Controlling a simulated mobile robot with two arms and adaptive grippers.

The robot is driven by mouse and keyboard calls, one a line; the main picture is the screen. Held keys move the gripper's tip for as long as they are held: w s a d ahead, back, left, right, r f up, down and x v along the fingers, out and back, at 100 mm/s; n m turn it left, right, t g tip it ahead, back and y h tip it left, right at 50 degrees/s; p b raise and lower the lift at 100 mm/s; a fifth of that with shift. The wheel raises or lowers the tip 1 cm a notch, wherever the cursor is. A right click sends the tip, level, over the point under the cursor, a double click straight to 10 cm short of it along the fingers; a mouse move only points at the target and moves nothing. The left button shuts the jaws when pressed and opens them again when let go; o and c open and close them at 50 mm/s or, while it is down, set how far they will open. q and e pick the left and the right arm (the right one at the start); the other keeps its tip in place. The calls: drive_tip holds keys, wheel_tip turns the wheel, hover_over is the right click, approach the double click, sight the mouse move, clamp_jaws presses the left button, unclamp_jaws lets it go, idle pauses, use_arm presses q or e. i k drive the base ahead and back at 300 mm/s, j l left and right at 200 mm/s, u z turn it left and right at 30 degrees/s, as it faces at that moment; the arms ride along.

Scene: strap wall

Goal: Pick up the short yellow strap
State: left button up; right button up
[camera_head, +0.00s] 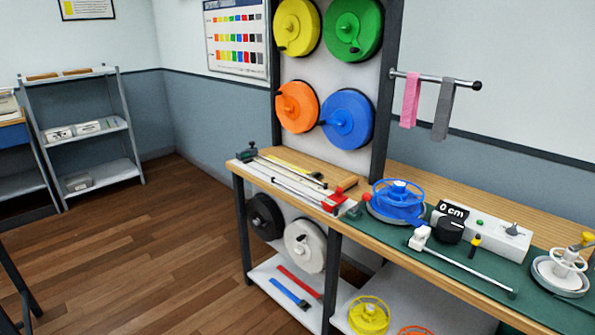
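A thin yellow strip (290,166) lies on the wooden bench at the middle, behind the long metal rails of a cutting device (295,185). It is partly hidden by the rails, and I cannot tell for sure that it is the short yellow strap. No other loose yellow strap shows. Neither of my grippers is in view.
A pink strap (411,100) and a grey strap (443,115) hang from a wall rod. A red strap (299,282) and a blue strap (289,293) lie on the lower shelf. A blue reel (398,200) stands on the bench. The wooden floor (150,255) at left is clear.

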sight(317, 175)
drive_tip(key=i+j+z, duration=0.15)
drive_tip(key=i+j, duration=0.2)
drive_tip(key=i+j+z, duration=0.15)
drive_tip(key=i+j, duration=0.2)
drive_tip(key=j, duration=0.2)
